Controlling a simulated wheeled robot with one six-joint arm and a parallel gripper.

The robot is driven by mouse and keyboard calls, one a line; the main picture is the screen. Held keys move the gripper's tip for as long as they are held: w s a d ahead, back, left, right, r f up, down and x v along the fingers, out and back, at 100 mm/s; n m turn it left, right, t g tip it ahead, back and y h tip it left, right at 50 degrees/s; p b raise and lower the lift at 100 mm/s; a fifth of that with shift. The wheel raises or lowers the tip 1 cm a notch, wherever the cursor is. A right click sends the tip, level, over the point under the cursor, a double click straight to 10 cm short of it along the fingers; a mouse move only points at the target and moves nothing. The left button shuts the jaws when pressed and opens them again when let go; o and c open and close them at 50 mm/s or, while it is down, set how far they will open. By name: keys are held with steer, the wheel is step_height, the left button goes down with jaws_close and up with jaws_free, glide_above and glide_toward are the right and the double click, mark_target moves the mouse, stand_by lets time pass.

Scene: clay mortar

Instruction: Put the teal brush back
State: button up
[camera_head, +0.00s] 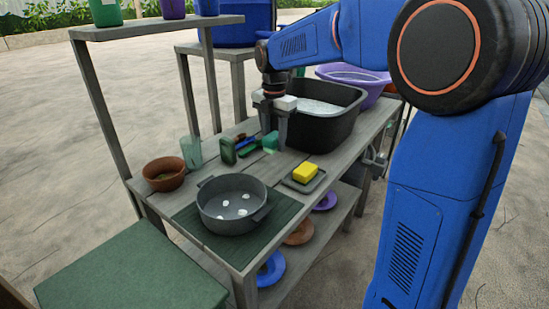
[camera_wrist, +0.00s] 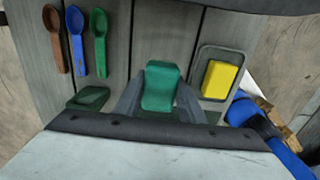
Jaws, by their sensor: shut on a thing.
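The teal brush (camera_head: 271,142) is a small block, held at the grey worktop beside the black tub. It also shows in the wrist view (camera_wrist: 160,87), between my two fingers. My gripper (camera_head: 276,138) points down and is shut on the brush; its fingers show on both sides of it in the wrist view (camera_wrist: 160,104). The lower part of the brush is partly hidden by the fingers, and I cannot tell whether it touches the worktop.
A yellow sponge (camera_head: 306,172) lies on a grey tray (camera_head: 291,184) nearby. A black tub (camera_head: 333,132) stands behind. Spoons (camera_wrist: 77,42) and a dark green block (camera_head: 228,151) lie to the left. A grey pot (camera_head: 232,221), terracotta bowl (camera_head: 164,180) and teal cup (camera_head: 191,153) stand in front.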

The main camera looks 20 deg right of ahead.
mark_target(274, 165)
steer(key=shift+f, duration=3.15)
steer(key=o, duration=1.1)
steer(key=shift+f, duration=0.1)
